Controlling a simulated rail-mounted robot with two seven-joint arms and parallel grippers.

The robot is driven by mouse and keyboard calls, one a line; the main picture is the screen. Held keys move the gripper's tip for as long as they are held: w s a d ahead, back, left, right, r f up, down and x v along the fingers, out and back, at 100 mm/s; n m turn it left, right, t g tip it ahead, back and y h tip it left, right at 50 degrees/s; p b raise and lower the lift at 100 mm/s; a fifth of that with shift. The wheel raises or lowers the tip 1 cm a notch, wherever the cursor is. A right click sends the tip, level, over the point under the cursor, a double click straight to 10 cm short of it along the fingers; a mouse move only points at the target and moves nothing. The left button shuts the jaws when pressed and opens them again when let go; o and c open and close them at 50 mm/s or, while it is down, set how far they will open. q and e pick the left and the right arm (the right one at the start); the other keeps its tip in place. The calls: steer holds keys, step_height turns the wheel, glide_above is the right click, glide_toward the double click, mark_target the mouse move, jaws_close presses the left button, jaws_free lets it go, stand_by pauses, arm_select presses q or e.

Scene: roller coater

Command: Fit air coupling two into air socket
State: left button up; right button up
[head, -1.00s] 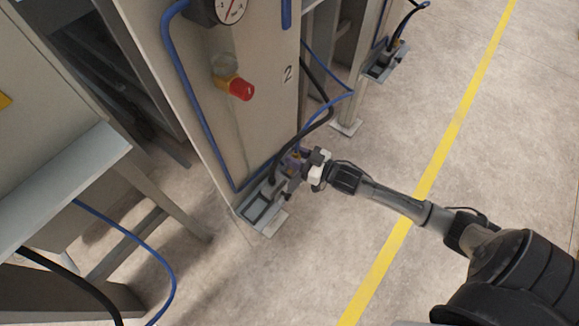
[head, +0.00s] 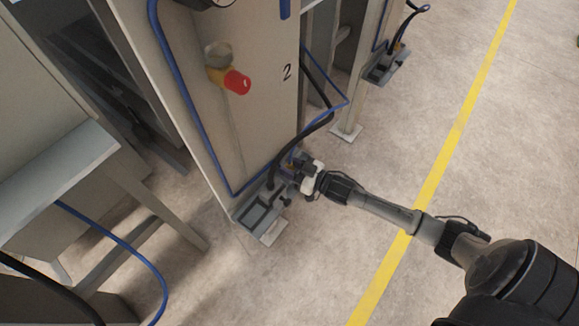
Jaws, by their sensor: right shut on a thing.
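My right gripper (head: 298,181) reaches in from the right to the foot of the machine panel marked 2. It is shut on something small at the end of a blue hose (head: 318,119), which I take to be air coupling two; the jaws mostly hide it. A grey bracket (head: 250,224) with a shallow open tray sits low on the panel, just left of the gripper. A black cable (head: 290,145) runs down into this bracket. I cannot make out the air socket, or whether the coupling touches it. My left gripper is out of view.
A red knob (head: 237,82) on a yellow base sticks out of the panel above. A similar bracket (head: 387,68) with cables stands farther back. A grey table (head: 60,175) and loose hoses fill the left. The floor around the yellow line (head: 425,195) is clear.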

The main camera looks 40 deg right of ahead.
steer(key=shift+f, duration=0.1)
steer(key=o, duration=1)
steer(key=shift+c, duration=0.2)
steer(key=shift+s+d+r, duration=0.1)
steer(key=shift+s+r, duration=0.1)
steer(key=shift+s, duration=0.1)
steer(key=p+v, duration=0.4)
steer(key=v, duration=0.7)
steer(key=s+a+f+m+g+h, duration=0.1)
steer(key=s+a+g+h, duration=0.1)
steer(key=a+g, duration=0.15)
steer(key=s+a+f+m+g+h, duration=0.1)
steer(key=s+a+f+g+h, duration=0.15)
steer(key=a, duration=0.25)
steer(key=s+a+r+g, duration=0.2)
steer(key=s+g, duration=0.1)
steer(key=s, duration=0.3)
steer(key=s+a+r+g+h, duration=0.1)
steer(key=s+a+r+g, duration=0.1)
steer(key=s, duration=0.4)
steer(key=shift+a+r+g, duration=0.25)
steer(key=shift+r+g, duration=0.25)
steer(key=shift+g, duration=0.7)
